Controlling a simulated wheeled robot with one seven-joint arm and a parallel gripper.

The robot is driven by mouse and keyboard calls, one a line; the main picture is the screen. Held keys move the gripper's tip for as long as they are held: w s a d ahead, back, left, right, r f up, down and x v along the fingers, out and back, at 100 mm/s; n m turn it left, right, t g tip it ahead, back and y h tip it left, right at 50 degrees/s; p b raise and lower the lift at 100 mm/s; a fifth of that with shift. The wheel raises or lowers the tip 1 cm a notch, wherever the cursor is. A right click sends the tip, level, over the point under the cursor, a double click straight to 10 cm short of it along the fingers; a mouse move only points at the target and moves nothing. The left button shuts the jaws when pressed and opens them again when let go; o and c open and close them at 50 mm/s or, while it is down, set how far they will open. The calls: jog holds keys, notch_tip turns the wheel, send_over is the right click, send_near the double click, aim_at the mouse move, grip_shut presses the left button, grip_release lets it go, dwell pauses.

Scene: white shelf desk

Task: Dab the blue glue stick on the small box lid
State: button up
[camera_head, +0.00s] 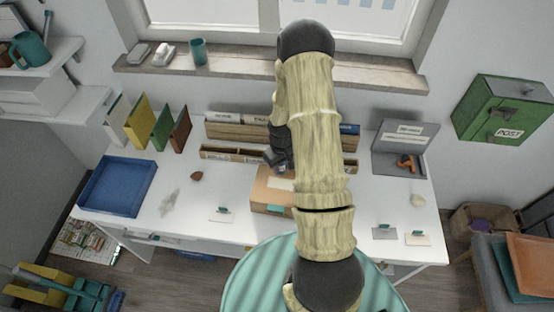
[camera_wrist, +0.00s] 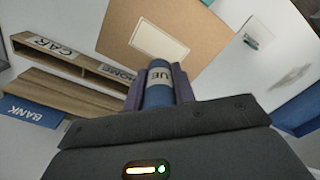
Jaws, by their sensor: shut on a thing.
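The small brown cardboard box (camera_head: 262,199) stands on the white desk, partly hidden behind my arm. In the wrist view its lid (camera_wrist: 205,30) fills the top middle and carries a pale blank label (camera_wrist: 158,38). My gripper (camera_wrist: 161,88) is shut on the blue glue stick (camera_wrist: 158,66), whose pale band shows the letters "UE". The stick's far end overlaps the lid's near edge in the wrist view; I cannot tell whether they touch. In the head view my gripper (camera_head: 280,160) is at the box's back edge, and the stick is hard to make out.
A wooden sorter (camera_head: 232,154) with labelled slots stands behind the box. A blue tray (camera_head: 118,187) lies at the left and a grey case (camera_head: 400,155) at the back right. Small cards (camera_head: 222,215) lie along the front edge. The desk left of the box is mostly clear.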

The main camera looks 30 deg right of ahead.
aim_at(281, 184)
jog(key=shift+s+d, duration=0.1)
jog(key=shift+s, duration=0.15)
jog(key=shift+f, duration=0.25)
jog(key=shift+w+f+b, duration=0.1)
jog(key=shift+f+b, duration=2.05)
jog(key=shift+f, duration=0.6)
jog(key=shift+f+b, duration=0.4)
jog(key=shift+f, duration=0.15)
jog(key=shift+s, duration=0.2)
